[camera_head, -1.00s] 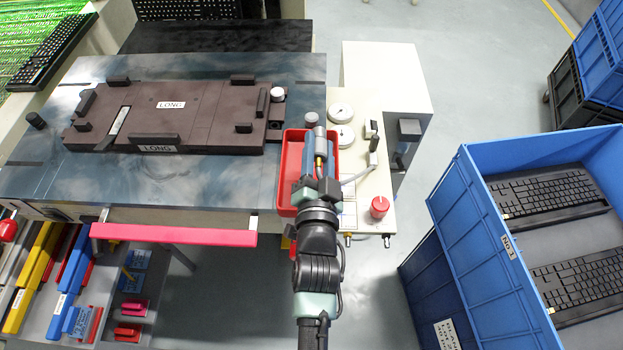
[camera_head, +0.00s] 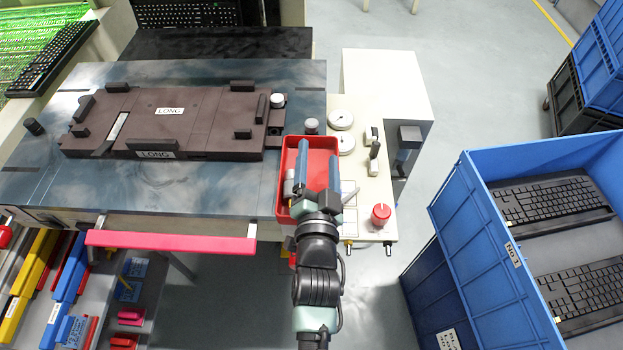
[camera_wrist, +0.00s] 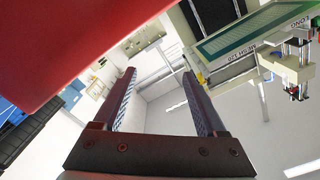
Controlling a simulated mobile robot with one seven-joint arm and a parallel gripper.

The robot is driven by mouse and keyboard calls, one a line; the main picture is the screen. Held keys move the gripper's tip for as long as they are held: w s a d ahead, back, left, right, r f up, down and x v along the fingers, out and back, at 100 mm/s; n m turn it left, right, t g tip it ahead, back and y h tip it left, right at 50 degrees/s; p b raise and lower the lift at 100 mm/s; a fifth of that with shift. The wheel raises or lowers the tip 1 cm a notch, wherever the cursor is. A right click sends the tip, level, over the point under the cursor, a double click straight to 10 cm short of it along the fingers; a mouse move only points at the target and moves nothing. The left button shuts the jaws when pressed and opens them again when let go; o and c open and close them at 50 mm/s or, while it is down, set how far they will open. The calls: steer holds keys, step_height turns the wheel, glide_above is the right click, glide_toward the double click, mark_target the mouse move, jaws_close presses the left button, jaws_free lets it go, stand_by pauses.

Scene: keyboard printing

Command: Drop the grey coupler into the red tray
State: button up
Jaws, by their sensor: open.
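The red tray (camera_head: 284,165) sits at the right end of the work table, beside the cream panel. My gripper (camera_head: 319,160) is above the tray with its two blue-padded fingers spread apart and nothing between them. A small grey and brass piece, seemingly the grey coupler (camera_head: 289,186), shows at the tray's left side, just left of my left finger. It appears to be inside the tray, partly hidden by my gripper. In the wrist view the open fingers (camera_wrist: 165,100) are empty, and a red surface, likely the tray (camera_wrist: 60,40), fills the upper left. The coupler is not visible there.
The cream panel with gauges (camera_head: 341,118) and a red knob (camera_head: 381,213) stands right of the tray. A dark brown fixture (camera_head: 205,120) lies on the table to the left. A blue crate (camera_head: 480,235) with keyboards stands at the right.

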steer(key=s+b, duration=0.1)
steer(key=s, duration=1.1)
steer(key=shift+s, duration=0.3)
steer(key=shift+r, duration=0.1)
steer(key=w+a+r+n+t+y+p, duration=0.15)
steer(key=w+r, duration=0.25)
steer(key=r, duration=1.1)
steer(key=w+d+r+n+t+p, duration=0.1)
steer(key=w+r+n+t+p, duration=0.2)
steer(key=r, duration=1.2)
steer(key=s+r+n+t+p, duration=0.1)
steer(key=s+r, duration=0.3)
steer(key=r, duration=1)
steer(key=s+r+n+t+h+p, duration=0.1)
steer(key=s+r+t, duration=0.3)
steer(key=r, duration=1)
steer(key=shift+d+n, duration=0.25)
steer(key=shift+n, duration=0.3)
steer(key=shift+f+h, duration=0.1)
steer(key=shift+h, duration=0.15)
